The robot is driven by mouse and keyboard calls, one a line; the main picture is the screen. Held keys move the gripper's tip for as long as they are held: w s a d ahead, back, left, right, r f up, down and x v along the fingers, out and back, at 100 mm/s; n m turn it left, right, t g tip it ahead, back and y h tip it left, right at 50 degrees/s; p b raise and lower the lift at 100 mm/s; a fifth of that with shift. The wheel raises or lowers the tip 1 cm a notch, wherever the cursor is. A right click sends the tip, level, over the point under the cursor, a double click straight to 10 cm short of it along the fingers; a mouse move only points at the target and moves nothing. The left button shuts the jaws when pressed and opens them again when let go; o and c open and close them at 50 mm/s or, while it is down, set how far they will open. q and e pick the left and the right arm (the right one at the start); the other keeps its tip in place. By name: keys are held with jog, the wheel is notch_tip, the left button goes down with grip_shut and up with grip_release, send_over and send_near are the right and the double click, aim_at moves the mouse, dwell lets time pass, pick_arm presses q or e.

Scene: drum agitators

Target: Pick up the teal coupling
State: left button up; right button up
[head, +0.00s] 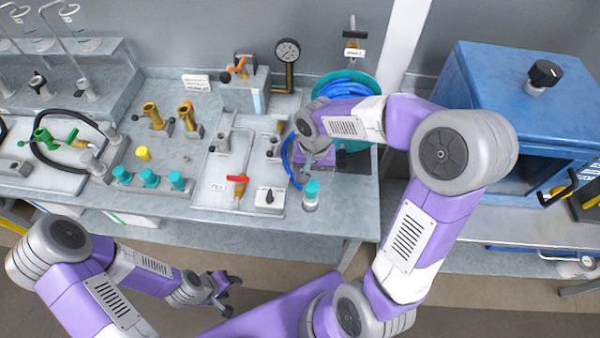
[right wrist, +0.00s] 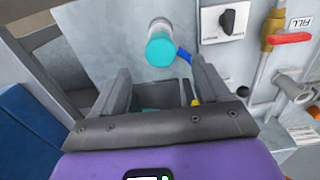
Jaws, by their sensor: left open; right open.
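A teal coupling (head: 311,189) stands upright on a light grey cylindrical base near the front edge of the bench. In the right wrist view the teal coupling (right wrist: 160,50) shows beyond my fingertips, apart from them. My right gripper (head: 312,162) is just behind it in the head view, partly hidden by its own wrist. It is open in the right wrist view (right wrist: 162,85), with a teal patch low between the fingers that I cannot identify. Several similar teal pieces (head: 150,179) stand in a row farther left. My left gripper (head: 226,292) is open and empty in front of the bench.
A panel with a red-handled valve (head: 236,180) and a black knob (head: 269,196) lies left of the coupling. A blue hose (head: 287,160) loops down beside it. A blue cabinet (head: 490,85) stands right. A pressure gauge (head: 287,52) rises behind.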

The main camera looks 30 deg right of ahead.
aim_at(312, 185)
jog(key=shift+w+f, duration=0.2)
jog(key=shift+w, duration=0.05)
jog(key=f, duration=0.4)
jog(key=f+b, duration=0.1)
jog(key=f, duration=0.2)
jog(key=shift+s+a, duration=0.1)
jog(key=shift+s, duration=0.25)
grip_shut()
